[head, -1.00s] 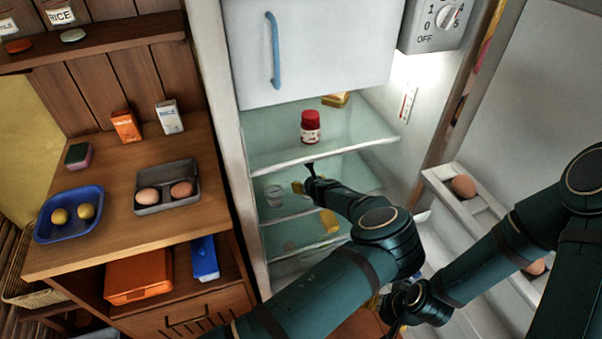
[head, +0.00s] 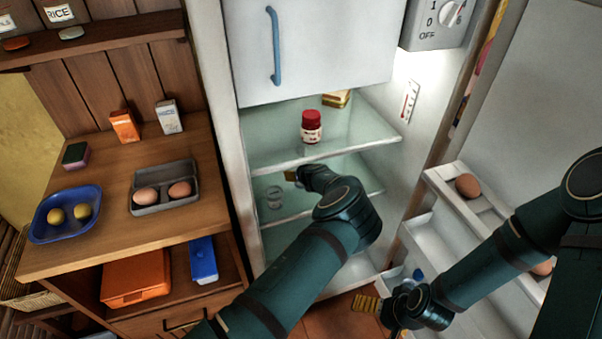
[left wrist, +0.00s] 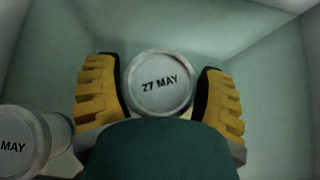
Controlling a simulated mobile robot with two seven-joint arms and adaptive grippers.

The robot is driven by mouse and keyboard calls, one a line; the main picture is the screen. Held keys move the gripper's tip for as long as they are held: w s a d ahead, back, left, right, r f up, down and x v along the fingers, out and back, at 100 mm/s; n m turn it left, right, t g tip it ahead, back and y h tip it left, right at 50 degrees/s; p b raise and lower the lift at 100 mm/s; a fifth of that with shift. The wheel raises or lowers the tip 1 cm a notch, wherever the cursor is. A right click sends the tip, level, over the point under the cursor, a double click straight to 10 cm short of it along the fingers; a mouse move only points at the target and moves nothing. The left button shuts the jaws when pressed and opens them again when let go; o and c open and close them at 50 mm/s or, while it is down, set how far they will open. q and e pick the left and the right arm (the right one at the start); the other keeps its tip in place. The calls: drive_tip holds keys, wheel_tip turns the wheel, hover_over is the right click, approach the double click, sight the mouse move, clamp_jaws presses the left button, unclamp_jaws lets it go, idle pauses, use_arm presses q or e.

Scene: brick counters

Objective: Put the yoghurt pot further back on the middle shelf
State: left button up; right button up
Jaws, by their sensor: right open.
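In the left wrist view a pot with a pale round lid marked "27 MAY" (left wrist: 159,84) stands between the yellow fingers of my left gripper (left wrist: 160,95). The fingers flank the lid closely; I cannot tell whether they press on it. A second pot, its lid ending in "MAY" (left wrist: 28,145), stands at lower left. In the head view my left gripper (head: 291,175) reaches in over the middle shelf (head: 352,170), mostly hidden by its arm. A pale pot (head: 274,197) shows left of it. My right gripper (head: 368,304) is open and empty, low outside the fridge.
A red-lidded jar (head: 311,127) and a yellowish block (head: 337,98) stand on the glass shelf above. The open door's rack (head: 450,190) holds eggs at right. A wooden counter (head: 110,190) with an egg box (head: 165,187) and blue tray (head: 66,213) is at left.

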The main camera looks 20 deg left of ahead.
use_arm(q)
drive_tip(key=shift+o, duration=1.4)
drive_tip(key=shift+s+d+r, duration=0.1)
drive_tip(key=p+v, duration=0.1)
drive_tip(key=v, duration=0.4)
drive_tip(key=shift+s+d+p, duration=0.25)
drive_tip(key=shift+s+p, duration=0.05)
drive_tip(key=shift+p, duration=0.05)
drive_tip(key=s+d+p, duration=0.1)
drive_tip(key=s+d, duration=0.5)
drive_tip(key=s, duration=0.3)
drive_tip(key=shift+s, duration=0.15)
